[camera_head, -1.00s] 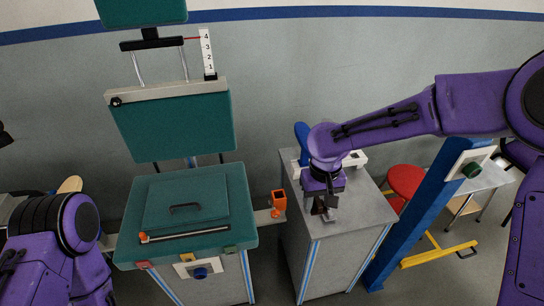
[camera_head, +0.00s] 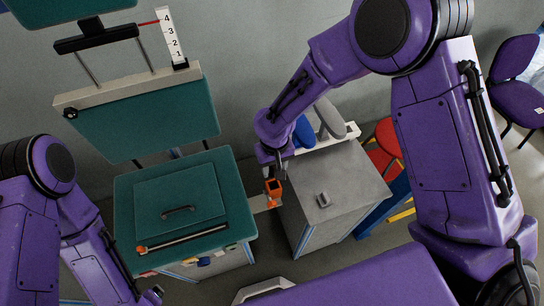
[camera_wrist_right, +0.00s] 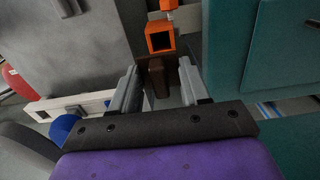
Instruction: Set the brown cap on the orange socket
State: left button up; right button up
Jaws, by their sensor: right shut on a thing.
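My right gripper (camera_head: 269,166) is above and behind the socket in the head view. The cap is mostly hidden in the head view. My left gripper (camera_head: 151,296) is low at the left, too small to read.

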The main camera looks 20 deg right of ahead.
jog(key=shift+s+a+r, duration=0.1)
jog(key=shift+s+r, duration=0.25)
jog(key=shift+s, duration=0.35)
jog(key=shift+p, duration=0.3)
jog(key=shift+w+a+p, duration=0.1)
jog(key=shift+w+p, duration=0.2)
jog(key=shift+w, duration=0.05)
pick_arm(q)
jog(key=f+b, duration=0.1)
jog(key=b, duration=0.1)
jog(key=s+f+b, duration=0.1)
jog(key=shift+a+f+b, duration=0.1)
jog(key=shift+f+b, duration=0.15)
jog(key=shift+b, duration=0.15)
pick_arm(e)
notch_tip(320, 180, down, 6)
jog(key=shift+w+f, duration=0.15)
jog(key=shift+f, duration=0.05)
pick_arm(q)
jog(key=shift+s, duration=0.1)
pick_arm(e)
jog(key=shift+r, duration=0.1)
pick_arm(q)
jog(key=shift+r, duration=0.1)
jog(key=shift+r+p, duration=0.25)
jog(key=shift+p, duration=0.05)
